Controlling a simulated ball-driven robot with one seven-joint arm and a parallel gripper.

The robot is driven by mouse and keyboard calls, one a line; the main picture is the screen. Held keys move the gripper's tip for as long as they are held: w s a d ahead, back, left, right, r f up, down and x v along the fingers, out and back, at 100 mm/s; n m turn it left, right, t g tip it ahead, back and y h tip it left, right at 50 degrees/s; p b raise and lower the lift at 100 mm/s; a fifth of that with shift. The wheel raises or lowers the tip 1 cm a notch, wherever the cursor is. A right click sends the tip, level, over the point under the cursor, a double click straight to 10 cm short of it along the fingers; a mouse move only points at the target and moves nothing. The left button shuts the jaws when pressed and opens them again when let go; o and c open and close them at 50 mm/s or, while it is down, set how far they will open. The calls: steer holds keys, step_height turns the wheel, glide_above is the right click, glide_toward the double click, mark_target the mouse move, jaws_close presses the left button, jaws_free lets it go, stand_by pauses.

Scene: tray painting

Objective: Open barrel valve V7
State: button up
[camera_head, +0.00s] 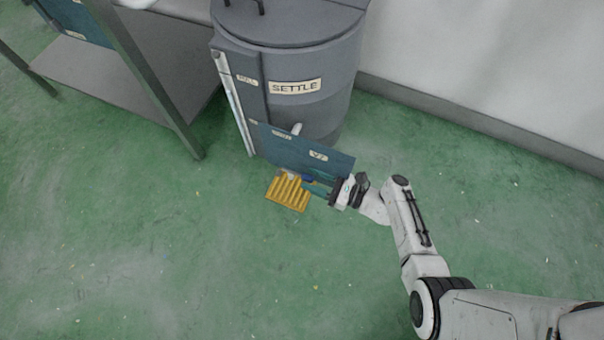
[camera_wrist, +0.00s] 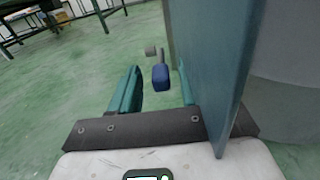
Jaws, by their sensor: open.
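The grey barrel (camera_head: 300,110), labelled SETTLE, stands upright against the wall. A blue panel (camera_head: 338,165) with a V7 label is at its lower front, and it fills the right of the wrist view (camera_wrist: 212,50). The valve V7's blue handle (camera_wrist: 160,80) shows beside the panel in the wrist view, on a grey fitting. In the head view only a little blue (camera_head: 308,179) shows near my fingers. My gripper (camera_head: 314,188) is open, low beside the panel. In the wrist view the handle appears between the teal fingers and ahead of them; I cannot tell whether they touch it.
A yellow ribbed piece (camera_head: 287,192) is low by my fingertips. A metal bench (camera_head: 140,62) with a leg stands left of the barrel. A wall and baseboard (camera_head: 480,125) run behind at right. The green floor is open at left and front.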

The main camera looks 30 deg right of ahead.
mark_target(302, 175)
steer(key=shift+b+x, duration=0.35)
steer(key=shift+x, duration=1.75)
jaws_close()
